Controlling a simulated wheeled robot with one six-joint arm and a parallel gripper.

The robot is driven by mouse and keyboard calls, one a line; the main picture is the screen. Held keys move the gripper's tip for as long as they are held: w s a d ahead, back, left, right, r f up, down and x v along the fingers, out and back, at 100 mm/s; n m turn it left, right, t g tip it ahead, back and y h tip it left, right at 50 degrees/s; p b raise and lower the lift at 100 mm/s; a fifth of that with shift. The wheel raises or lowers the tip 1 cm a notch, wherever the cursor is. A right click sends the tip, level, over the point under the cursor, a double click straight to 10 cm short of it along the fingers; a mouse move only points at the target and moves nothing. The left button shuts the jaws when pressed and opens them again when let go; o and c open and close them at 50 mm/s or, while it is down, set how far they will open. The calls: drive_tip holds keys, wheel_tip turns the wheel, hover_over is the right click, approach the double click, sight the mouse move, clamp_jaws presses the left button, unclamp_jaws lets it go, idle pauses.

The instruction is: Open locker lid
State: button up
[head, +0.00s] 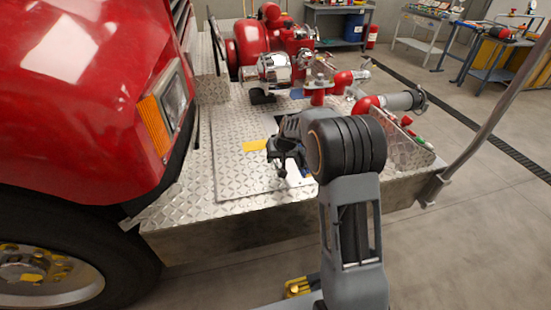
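The locker lid (232,178) appears to be the flat diamond-plate panel set into the bumper deck, with a thin seam around it. It looks shut, lying level with the deck. A yellow label (255,146) is on its surface. My gripper (279,171) is over the right part of the lid, just right of the label. The gripper is small and dark here, and I cannot tell whether its fingers touch the lid or are apart. My arm hides the lid's right edge, and no handle or latch shows clearly.
The red truck body (85,90) with its headlight (174,98) rises on the left. A red pump (285,50) with chrome fittings stands behind the lid. Red pipe fittings (385,101) and a metal pole (495,110) are on the right. Open floor (480,230) lies to the right.

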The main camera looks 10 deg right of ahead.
drive_tip(key=shift+w+f, duration=0.1)
drive_tip(key=shift+f, duration=0.1)
drive_tip(key=shift+c, duration=0.4)
clamp_jaws()
